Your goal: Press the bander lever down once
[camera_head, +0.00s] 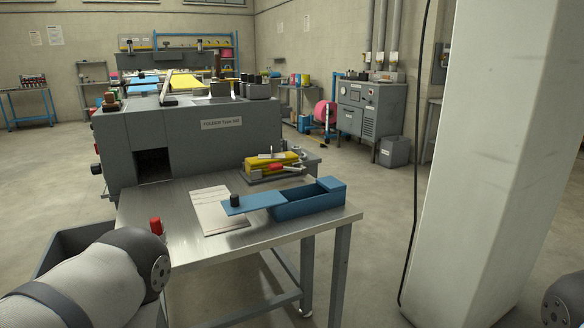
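A small yellow device on a dark base, which looks like the bander (262,162), sits at the back right of the steel table. A red grip (276,167) on a thin bar shows across its front, which looks like its lever; its exact position is hard to tell at this size. My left arm comes in at the lower left, well in front of the bander, and its gripper is outside the picture. Only a bit of my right arm shows at the lower right edge; its gripper is outside the picture too.
A blue open box (308,202) with a flat blue arm and black knob stands in front of the bander. A white sheet (212,211) lies left of it. A red knob (155,226) rises beside my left arm. A grey folder machine (200,140) stands behind; a pale pillar (490,150) is right.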

